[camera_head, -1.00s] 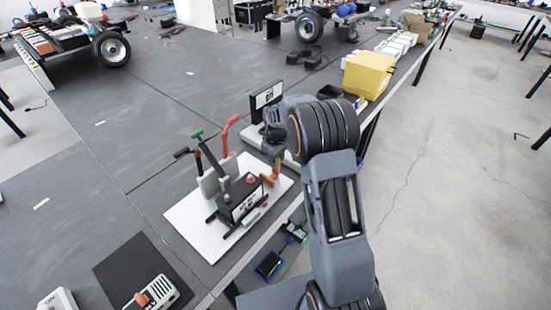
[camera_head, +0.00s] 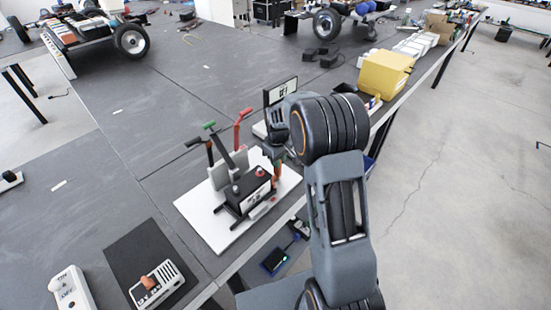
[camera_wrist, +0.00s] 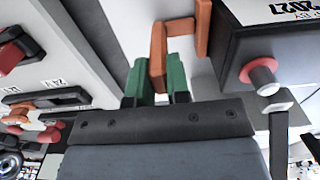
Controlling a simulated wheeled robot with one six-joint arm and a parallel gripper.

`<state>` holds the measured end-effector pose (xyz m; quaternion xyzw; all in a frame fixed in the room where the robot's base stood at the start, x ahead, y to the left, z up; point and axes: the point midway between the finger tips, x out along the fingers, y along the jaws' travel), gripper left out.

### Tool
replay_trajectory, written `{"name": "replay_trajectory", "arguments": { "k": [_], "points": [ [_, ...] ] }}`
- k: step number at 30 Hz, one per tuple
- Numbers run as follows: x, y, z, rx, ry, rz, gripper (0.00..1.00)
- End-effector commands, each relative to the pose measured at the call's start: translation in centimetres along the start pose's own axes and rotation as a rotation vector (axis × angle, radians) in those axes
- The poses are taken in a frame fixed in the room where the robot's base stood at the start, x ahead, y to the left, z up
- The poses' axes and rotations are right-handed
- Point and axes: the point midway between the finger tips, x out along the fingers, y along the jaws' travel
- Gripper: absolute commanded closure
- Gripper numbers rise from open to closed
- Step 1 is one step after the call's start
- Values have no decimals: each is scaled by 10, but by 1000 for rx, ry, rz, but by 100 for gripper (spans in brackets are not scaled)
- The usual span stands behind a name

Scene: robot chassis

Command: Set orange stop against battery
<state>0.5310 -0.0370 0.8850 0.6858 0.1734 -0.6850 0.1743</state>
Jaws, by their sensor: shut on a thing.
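The orange stop (camera_wrist: 181,35) is an angular bracket, held between the green fingertips of my gripper (camera_wrist: 164,82) in the wrist view. The battery (camera_wrist: 265,40) is a dark box with a white label and a red round knob on top, to the right of the stop. In the head view the battery (camera_head: 245,190) stands on a white board, and my gripper (camera_head: 278,158) is just behind and right of it. A narrow strip of floor or board shows between stop and battery at the wrist; I cannot tell whether they touch lower down.
The white board (camera_head: 205,226) lies near the table's right edge. Levers with a red handle (camera_head: 243,115) and a green handle (camera_head: 209,125) rise behind the battery. A labelled display (camera_head: 281,91) and a yellow bin (camera_head: 386,74) stand farther back.

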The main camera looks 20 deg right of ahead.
Motion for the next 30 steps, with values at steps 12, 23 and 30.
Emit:
{"name": "replay_trajectory", "arguments": {
  "k": [12, 23, 30],
  "points": [
    [1, -3, 0, 1, -1, -7, 67],
    [-1, -1, 0, 3, -1, -5, 57],
    [-30, -1, 0, 2, 2, -3, 57]
  ]
}}
